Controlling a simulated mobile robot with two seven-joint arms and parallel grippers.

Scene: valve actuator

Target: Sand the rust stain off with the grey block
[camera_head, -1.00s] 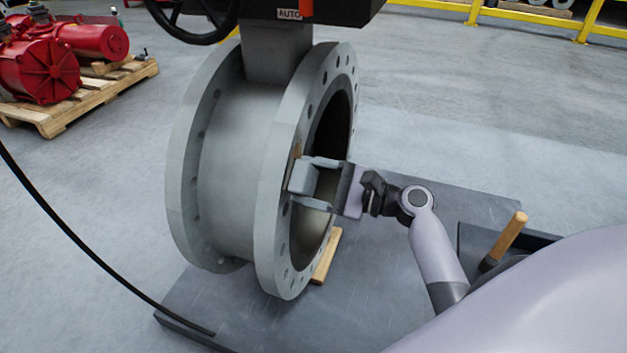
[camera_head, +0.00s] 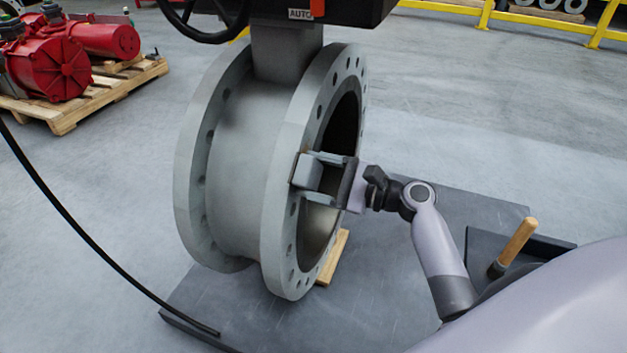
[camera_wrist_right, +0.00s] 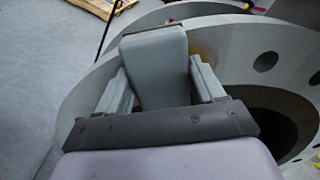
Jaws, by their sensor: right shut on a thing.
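My right gripper (camera_head: 316,176) is shut on the grey block (camera_head: 306,173). The block is at the near flange face (camera_head: 283,225) of the big grey valve, left of the bore; whether it presses on the face I cannot tell. In the right wrist view the block (camera_wrist_right: 157,65) sits tilted between the two fingers (camera_wrist_right: 160,85). A faint brown rust stain (camera_wrist_right: 205,52) shows on the flange just right of the block there; the block may hide part of it. In the head view the stain is not clear. My left gripper is not in view.
A dark actuator (camera_head: 335,12) with a handwheel (camera_head: 205,25) sits above the valve. A wooden wedge (camera_head: 333,258) lies at its foot. A dark tray (camera_head: 535,250) with a wooden-handled tool (camera_head: 517,240) is at right. Red actuators (camera_head: 50,68) on a pallet stand far left.

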